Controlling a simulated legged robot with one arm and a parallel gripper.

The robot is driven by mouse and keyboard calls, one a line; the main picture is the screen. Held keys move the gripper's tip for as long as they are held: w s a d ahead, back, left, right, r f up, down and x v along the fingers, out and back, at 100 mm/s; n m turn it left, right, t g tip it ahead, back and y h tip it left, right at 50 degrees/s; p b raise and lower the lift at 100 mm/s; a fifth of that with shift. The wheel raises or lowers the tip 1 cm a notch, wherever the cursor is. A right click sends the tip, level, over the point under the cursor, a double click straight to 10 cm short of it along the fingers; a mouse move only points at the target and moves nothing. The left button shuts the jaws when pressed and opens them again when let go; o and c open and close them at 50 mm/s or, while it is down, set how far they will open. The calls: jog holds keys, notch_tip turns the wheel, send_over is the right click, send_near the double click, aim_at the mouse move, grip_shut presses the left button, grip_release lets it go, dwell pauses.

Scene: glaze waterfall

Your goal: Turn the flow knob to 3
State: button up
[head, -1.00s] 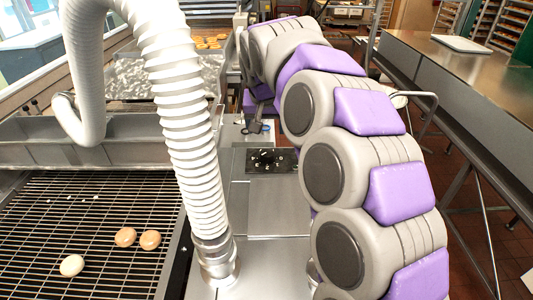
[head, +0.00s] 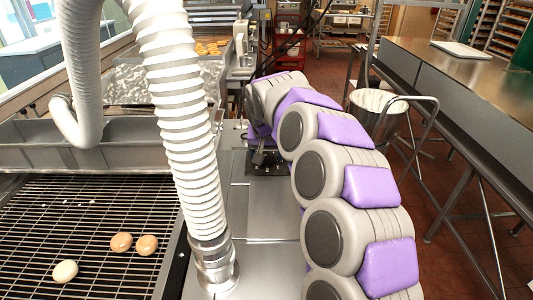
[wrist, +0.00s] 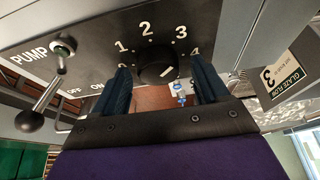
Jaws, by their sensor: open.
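The flow knob (wrist: 157,66) is a round black knob in the wrist view, on a dark panel with numbers 1 to 4 printed around it. A short pale mark shows on its lower right; I cannot tell exactly which number it points to. My gripper (wrist: 163,76) is open, with one dark finger on each side of the knob. I cannot tell whether the fingers touch it. In the head view my gripper (head: 263,157) is over the small dark panel (head: 267,170), and the knob is hidden there. A sign (wrist: 285,78) in the wrist view reads "GLAZE FLOW 3".
A pump lever (wrist: 46,92) with a ball end sticks out left of the knob, by "OFF" and "ON" labels. In the head view a ribbed white hose (head: 185,130) stands left of my arm. A wire rack (head: 85,245) holds several round pastries.

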jog(key=shift+c, duration=0.5)
jog(key=c, duration=0.9)
jog(key=shift+r, duration=0.1)
jog(key=shift+d+p, duration=0.1)
jog(key=shift+p, duration=0.4)
jog(key=shift+p, duration=0.3)
jog(key=o, duration=1)
